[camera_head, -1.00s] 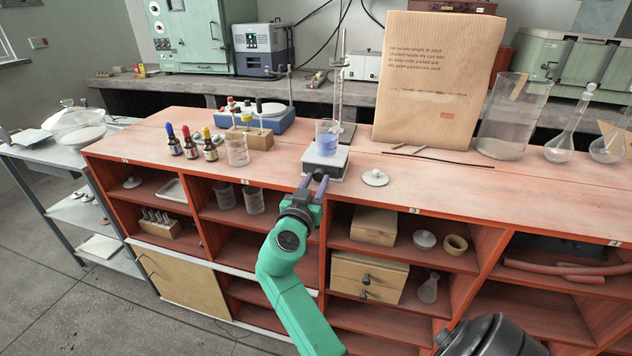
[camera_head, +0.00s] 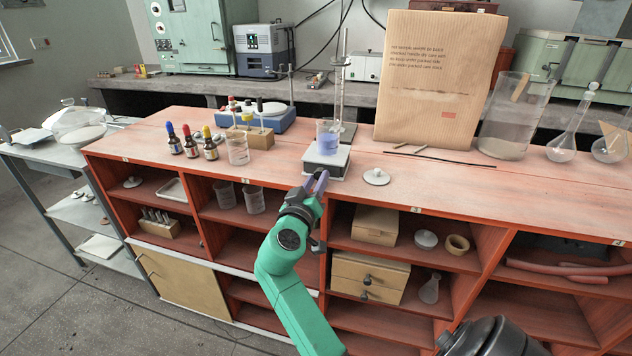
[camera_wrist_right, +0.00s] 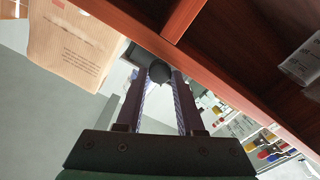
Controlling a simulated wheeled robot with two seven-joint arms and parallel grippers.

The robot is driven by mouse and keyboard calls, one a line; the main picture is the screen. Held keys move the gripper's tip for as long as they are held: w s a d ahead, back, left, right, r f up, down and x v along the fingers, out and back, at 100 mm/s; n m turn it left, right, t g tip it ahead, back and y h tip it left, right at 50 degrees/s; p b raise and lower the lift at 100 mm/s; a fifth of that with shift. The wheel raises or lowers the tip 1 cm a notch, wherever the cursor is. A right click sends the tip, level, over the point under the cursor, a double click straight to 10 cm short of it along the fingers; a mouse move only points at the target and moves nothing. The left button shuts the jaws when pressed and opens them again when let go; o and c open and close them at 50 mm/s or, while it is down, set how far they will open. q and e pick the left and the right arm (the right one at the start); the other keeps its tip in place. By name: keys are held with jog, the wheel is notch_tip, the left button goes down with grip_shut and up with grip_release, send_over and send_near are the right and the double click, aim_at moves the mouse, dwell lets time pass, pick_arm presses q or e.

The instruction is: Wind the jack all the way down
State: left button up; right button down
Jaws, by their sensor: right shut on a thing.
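The lab jack (camera_head: 318,165) stands near the front edge of the red bench, with a light top plate and a dark body. A beaker (camera_head: 327,136) of blue-violet liquid stands upright on its plate. My right gripper (camera_head: 317,182) reaches up to the jack's front from below. In the right wrist view, my right gripper (camera_wrist_right: 159,78) is shut on the jack's round black knob (camera_wrist_right: 159,71), which sits between the two fingertips. In the head view the fingers hide the knob. The gap under the plate is too small to judge. My left gripper is out of view.
A white lid (camera_head: 376,176) lies just right of the jack. A stand (camera_head: 342,95) rises behind it. A brown packet (camera_head: 436,80), thin rods and glassware stand further right. A glass beaker (camera_head: 238,150) and dropper bottles (camera_head: 191,146) stand left. Open shelves lie below.

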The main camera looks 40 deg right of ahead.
jog(key=shift+n, duration=0.5)
jog(key=c, duration=0.5)
grip_release()
jog(key=shift+d, duration=0.1)
jog(key=shift+f, duration=0.1)
